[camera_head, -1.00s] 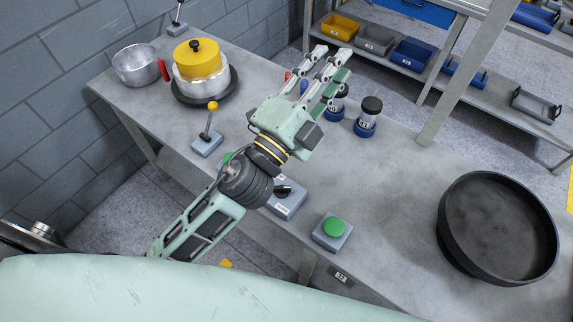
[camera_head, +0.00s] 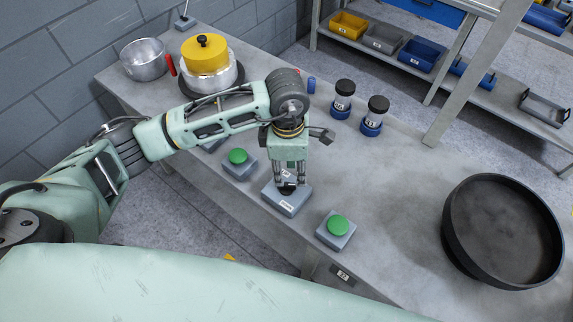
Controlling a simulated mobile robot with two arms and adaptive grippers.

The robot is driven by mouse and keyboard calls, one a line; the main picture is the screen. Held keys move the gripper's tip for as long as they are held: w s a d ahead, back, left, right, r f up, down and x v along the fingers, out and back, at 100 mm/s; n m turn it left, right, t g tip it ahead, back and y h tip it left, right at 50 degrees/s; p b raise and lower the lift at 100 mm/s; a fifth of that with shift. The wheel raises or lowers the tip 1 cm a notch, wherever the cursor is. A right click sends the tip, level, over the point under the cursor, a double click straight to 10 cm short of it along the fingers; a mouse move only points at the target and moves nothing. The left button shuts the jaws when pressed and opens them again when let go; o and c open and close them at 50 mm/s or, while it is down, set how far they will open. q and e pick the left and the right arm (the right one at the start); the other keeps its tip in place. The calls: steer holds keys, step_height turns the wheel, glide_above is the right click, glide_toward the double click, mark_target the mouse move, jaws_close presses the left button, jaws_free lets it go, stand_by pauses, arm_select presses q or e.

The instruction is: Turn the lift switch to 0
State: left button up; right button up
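The lift switch is a grey box (camera_head: 287,203) with a white label and a dark knob on top, near the front edge of the metal table, between two green-button boxes. My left gripper (camera_head: 288,187) points straight down over it, with its fingertips at the knob. The fingers hide most of the knob, so I cannot tell which way it points or whether they grip it. My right gripper is not in view.
Green buttons (camera_head: 237,156) and (camera_head: 338,225) flank the switch box closely. Two dark-lidded jars (camera_head: 343,98) and (camera_head: 375,116) stand behind. A large black round pan (camera_head: 502,231) stands at right. A yellow-topped pot (camera_head: 205,58) and a metal pan (camera_head: 144,61) stand at back left.

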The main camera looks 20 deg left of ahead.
mark_target(287, 184)
arm_select(q)
steer(key=shift+w+a+y, duration=0.15)
steer(key=shift+a+y, duration=0.15)
steer(key=shift+a, duration=0.25)
steer(key=shift+a+f, duration=0.1)
steer(key=shift+f, duration=0.15)
step_height(287, 184, down, 6)
steer(key=shift+r+p, duration=0.1)
steer(key=shift+p, duration=1)
steer(key=shift+f, duration=0.7)
jaws_close()
